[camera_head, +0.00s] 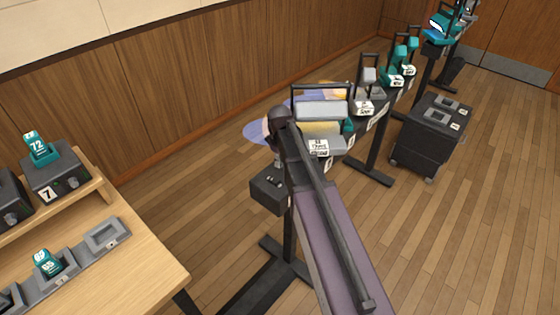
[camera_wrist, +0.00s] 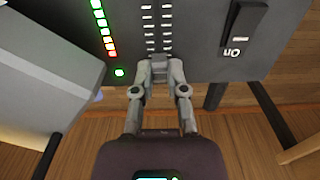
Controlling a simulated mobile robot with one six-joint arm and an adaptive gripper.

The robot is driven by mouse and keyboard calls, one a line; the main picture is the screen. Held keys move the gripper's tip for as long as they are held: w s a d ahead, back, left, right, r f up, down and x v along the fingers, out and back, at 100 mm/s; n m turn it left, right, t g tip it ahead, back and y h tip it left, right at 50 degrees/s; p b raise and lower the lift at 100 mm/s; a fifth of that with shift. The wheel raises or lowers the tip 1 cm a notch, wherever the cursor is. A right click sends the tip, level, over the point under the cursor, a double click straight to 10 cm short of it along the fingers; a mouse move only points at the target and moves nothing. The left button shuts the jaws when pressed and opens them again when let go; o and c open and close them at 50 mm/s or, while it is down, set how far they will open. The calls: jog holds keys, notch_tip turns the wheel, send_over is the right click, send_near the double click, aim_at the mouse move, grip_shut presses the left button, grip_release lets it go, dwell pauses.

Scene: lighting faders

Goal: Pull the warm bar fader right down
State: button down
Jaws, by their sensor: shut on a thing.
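In the wrist view, a dark grey fader panel (camera_wrist: 200,50) fills the upper part. It has two columns of white scale marks and a lit green-to-red light ladder (camera_wrist: 106,30). My gripper (camera_wrist: 159,70) is shut on a small grey fader cap (camera_wrist: 159,60) at the picture-lower end of the scale. The fingers hide most of the cap and nearby slot. The lettering by the switch (camera_wrist: 243,28) appears upside down, so this end looks like the panel's upper end. No warm bar label is readable. In the head view, my arm hides the gripper and the held cap.
A grey block (camera_wrist: 45,70) stands close left of my gripper in the wrist view. In the head view, a wooden desk (camera_head: 150,262) with dark units is at left. A row of stands with lamps runs toward the back right.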

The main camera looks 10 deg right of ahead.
jog(key=s+d, duration=0.1)
jog(key=s, duration=0.1)
jog(key=s+d, duration=0.3)
jog(key=s, duration=0.1)
jog(key=shift+d, duration=0.15)
jog(key=c, duration=0.7)
grip_release()
jog(key=shift+s, duration=0.1)
jog(key=shift+o, duration=0.2)
jog(key=shift+w, duration=0.2)
